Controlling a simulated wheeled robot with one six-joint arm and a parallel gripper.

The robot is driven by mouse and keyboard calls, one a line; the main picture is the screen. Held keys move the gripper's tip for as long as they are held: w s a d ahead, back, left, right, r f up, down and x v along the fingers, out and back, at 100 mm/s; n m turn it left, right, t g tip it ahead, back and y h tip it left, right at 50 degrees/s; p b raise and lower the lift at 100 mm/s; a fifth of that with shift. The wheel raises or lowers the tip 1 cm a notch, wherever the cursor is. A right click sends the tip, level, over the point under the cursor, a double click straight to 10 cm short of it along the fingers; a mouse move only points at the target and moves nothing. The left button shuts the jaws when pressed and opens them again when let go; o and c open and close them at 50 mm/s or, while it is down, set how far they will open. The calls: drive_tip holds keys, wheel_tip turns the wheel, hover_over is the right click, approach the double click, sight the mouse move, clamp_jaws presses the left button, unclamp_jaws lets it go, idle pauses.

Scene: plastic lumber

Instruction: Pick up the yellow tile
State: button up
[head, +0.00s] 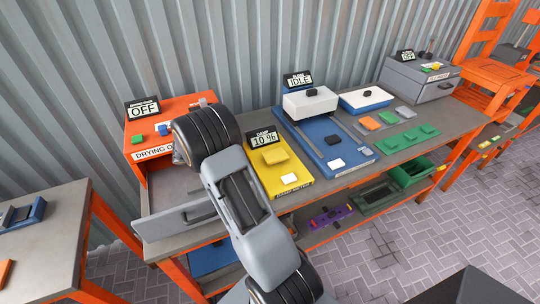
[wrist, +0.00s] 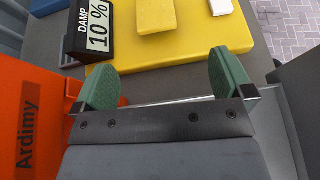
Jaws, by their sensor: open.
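The yellow tile (head: 275,156) lies on the yellow damp meter plate (head: 268,172), in front of its "DAMP 10 %" display. In the wrist view the tile (wrist: 155,15) is at the top, cut by the frame edge. My gripper (wrist: 167,79) is open and empty, with its two green fingertips apart over the near edge of the plate. The tile is beyond the fingertips, not between them. In the head view my arm covers the gripper.
A white button (head: 289,179) is on the same plate. The orange drying oven (head: 150,138) stands left, its grey door (head: 170,221) open. A blue machine (head: 330,150) marked IDLE stands right. Grey, orange and green tiles (head: 411,138) lie farther right.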

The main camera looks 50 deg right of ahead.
drive_tip(key=p, duration=0.1)
approach(272, 155)
drive_tip(key=x, duration=0.3)
drive_tip(key=shift+s+f, duration=0.15)
drive_tip(key=shift+s, duration=0.1)
drive_tip(key=p+x, duration=0.1)
drive_tip(key=x, duration=0.3)
drive_tip(key=shift+w+d+p, duration=0.1)
drive_tip(key=shift+p, duration=0.25)
drive_tip(key=shift+s+d+f, duration=0.15)
drive_tip(key=shift+s+d, duration=0.1)
drive_tip(key=shift+d, duration=0.3)
drive_tip(key=c, duration=1)
